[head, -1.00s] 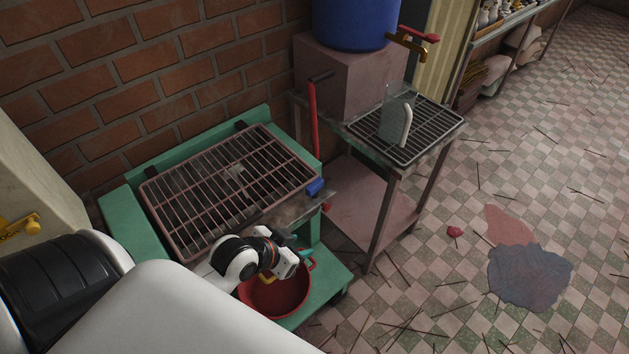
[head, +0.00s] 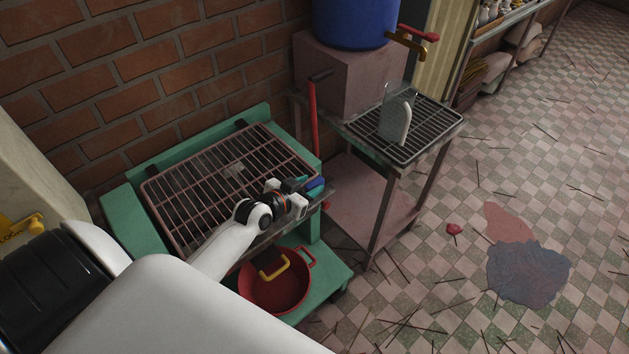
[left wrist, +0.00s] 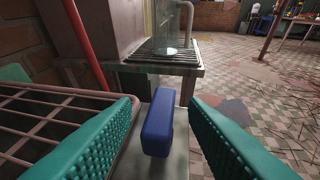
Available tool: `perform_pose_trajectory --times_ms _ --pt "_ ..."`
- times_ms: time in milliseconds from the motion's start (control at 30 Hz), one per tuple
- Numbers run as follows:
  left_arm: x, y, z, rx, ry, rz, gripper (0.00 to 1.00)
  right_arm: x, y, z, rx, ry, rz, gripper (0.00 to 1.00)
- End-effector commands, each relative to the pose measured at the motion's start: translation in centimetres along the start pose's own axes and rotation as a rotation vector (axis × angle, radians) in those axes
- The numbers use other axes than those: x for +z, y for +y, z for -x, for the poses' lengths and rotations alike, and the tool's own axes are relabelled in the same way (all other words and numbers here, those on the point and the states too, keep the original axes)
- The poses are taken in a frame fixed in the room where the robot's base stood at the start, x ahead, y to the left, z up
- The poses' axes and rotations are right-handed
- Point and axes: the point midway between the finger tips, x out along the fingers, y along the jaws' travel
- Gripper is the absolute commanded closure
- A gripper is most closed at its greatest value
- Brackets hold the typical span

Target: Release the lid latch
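The lid is a rusty barred grate (head: 185,190) lying closed over the green extruder frame (head: 120,222). The blue latch handle (head: 316,183) is at the lid's front right corner. My left gripper (head: 303,185) is right at the latch. In the left wrist view, its teal ribbed fingers (left wrist: 166,104) are open, one on each side of the blue latch handle (left wrist: 158,124), with a gap on both sides. The latch's base is partly hidden in the head view. My right gripper is not in view.
A red pot (head: 275,292) with a yellow handle stands on the lower green shelf. A red lever (head: 313,125) rises behind the latch. A metal stand (head: 380,205) with a drain rack and glass pitcher (head: 394,118) is to the right. The tiled floor beyond is strewn with sticks.

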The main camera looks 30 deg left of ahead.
Motion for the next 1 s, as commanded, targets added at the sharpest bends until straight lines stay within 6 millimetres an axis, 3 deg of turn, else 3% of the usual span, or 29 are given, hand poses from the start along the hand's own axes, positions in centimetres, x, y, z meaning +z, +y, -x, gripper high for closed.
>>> perform_pose_trajectory --times_ms 200,567,800,1000 --pt "0.0 0.0 -2.5 -0.001 0.000 0.002 0.60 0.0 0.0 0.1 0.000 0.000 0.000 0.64" --pt "-0.1 -0.1 -2.9 -0.001 0.001 0.001 0.60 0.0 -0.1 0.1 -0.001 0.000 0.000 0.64" --pt "-0.1 0.0 -2.9 -0.001 0.001 0.001 0.99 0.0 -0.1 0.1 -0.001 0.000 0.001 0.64" --pt "-0.1 0.1 -2.9 -0.010 -0.001 -0.008 1.00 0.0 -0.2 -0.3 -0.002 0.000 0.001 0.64"
